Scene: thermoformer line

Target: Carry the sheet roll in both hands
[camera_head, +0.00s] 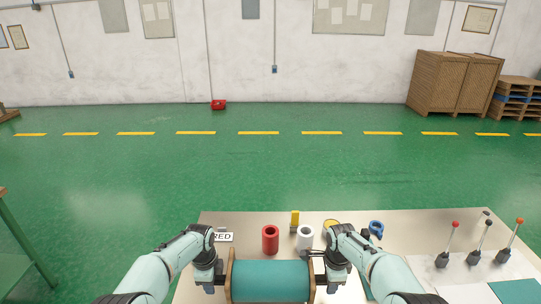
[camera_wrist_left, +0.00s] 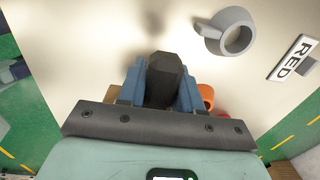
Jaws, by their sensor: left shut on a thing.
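The sheet roll (camera_head: 270,281) is a teal cylinder with brown end plates. It lies crosswise at the near edge of the head view, between my two hands. My left gripper (camera_head: 209,285) is at its left end. In the left wrist view my left gripper's blue fingers (camera_wrist_left: 163,85) are shut on a dark grey stub (camera_wrist_left: 165,72), which appears to be the roll's end. My right gripper (camera_head: 333,285) is at the right end; its fingers are too small and hidden to tell their state. I cannot tell whether the roll touches the table.
The beige table (camera_head: 400,222) holds a red cylinder (camera_head: 270,240), a white cylinder (camera_head: 305,238), a yellow block (camera_head: 295,218), a blue clip-like part (camera_head: 376,228) and a RED sign (camera_head: 223,237). Levers (camera_head: 474,257) stand at right. Green floor beyond is mostly clear.

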